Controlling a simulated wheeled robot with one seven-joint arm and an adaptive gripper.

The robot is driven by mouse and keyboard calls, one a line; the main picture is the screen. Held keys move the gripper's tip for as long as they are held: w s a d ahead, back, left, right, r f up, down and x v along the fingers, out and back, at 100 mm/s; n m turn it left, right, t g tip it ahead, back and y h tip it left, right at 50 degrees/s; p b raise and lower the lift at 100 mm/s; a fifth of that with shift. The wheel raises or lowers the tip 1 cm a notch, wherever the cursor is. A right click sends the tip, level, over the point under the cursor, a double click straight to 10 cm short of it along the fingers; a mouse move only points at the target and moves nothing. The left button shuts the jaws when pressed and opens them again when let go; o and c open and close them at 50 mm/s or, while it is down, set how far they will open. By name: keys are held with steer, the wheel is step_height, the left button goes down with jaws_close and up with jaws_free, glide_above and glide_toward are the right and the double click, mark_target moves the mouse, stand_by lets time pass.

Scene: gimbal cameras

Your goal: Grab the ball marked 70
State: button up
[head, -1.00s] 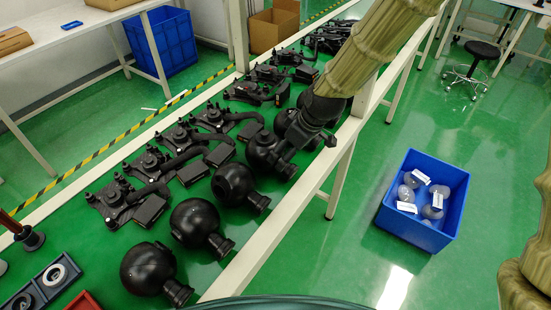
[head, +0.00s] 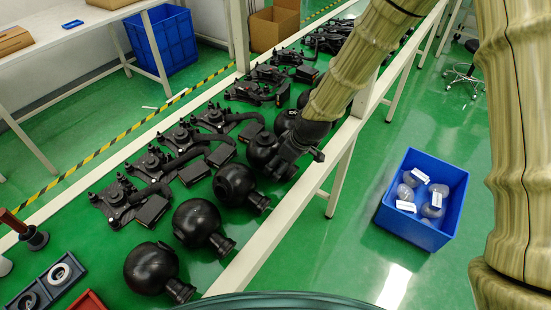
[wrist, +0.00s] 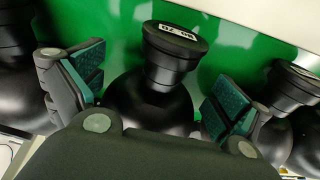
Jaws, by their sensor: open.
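The ball marked 70 (wrist: 150,105) is black, with a neck and a round cap. Its white label (wrist: 177,32) reads upside down as "No 70". My gripper (wrist: 156,85) is open, with one teal-padded finger on each side of this ball's neck and a visible gap at both sides. The near part of the ball is hidden behind the gripper body. In the head view my gripper (head: 292,152) is over the row of black balls, by the ball fourth from the front (head: 261,146). Labels are too small to read there.
Other black balls flank it closely in the wrist view, one at the right (wrist: 293,90). In the head view several black balls line the green bench (head: 215,265) beside black devices. A blue bin (head: 415,235) with pale balls stands on the floor at right.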

steer(key=shift+a+f, duration=0.1)
steer(key=shift+f, duration=0.2)
steer(key=shift+w, duration=0.1)
steer(key=c, duration=2)
steer(key=shift+r, duration=0.1)
